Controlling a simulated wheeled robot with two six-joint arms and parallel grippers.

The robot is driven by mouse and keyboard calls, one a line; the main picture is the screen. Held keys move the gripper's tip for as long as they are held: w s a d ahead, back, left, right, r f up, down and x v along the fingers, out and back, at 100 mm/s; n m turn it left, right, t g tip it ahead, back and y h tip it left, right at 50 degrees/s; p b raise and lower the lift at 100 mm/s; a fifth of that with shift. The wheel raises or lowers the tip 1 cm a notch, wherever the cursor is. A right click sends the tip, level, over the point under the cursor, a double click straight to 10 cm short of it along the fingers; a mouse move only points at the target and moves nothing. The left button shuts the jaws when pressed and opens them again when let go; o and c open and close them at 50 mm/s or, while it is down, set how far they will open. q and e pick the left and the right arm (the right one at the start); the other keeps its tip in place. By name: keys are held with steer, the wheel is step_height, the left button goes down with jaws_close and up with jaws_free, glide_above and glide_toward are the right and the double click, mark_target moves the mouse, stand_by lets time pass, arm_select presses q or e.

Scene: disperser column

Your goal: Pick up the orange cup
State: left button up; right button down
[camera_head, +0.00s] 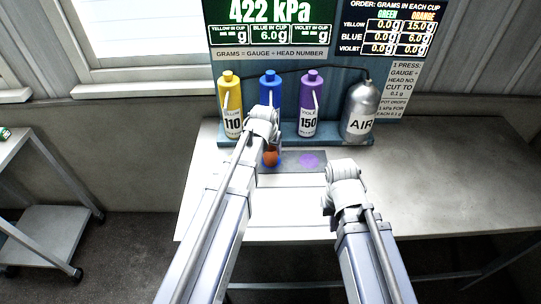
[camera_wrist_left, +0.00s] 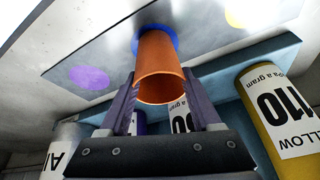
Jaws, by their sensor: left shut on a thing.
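The orange cup (camera_head: 271,158) shows as a small orange patch beyond my left arm, in front of the blue bottle (camera_head: 270,90). In the left wrist view the cup (camera_wrist_left: 160,62) is between the fingers of my left gripper (camera_wrist_left: 160,82), which is shut on it. Its far end meets a blue round mark (camera_wrist_left: 154,32); I cannot tell whether it touches it. In the head view my left gripper (camera_head: 264,130) is mostly hidden by its wrist. My right gripper (camera_head: 343,172) is over the table's front part, its fingers hidden by the wrist.
A yellow bottle (camera_head: 230,105), a purple bottle (camera_head: 308,105) and a grey AIR tank (camera_head: 361,110) stand in a blue rack behind the cup. A violet mark (camera_head: 309,160) lies to the right. The table (camera_head: 450,175) is clear at right. A board (camera_head: 269,24) reads 422 kPa.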

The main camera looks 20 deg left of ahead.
arm_select(q)
steer(key=c, duration=0.6)
steer(key=shift+r, duration=0.1)
steer(key=shift+c, duration=0.2)
arm_select(e)
steer(key=shift+r, duration=0.1)
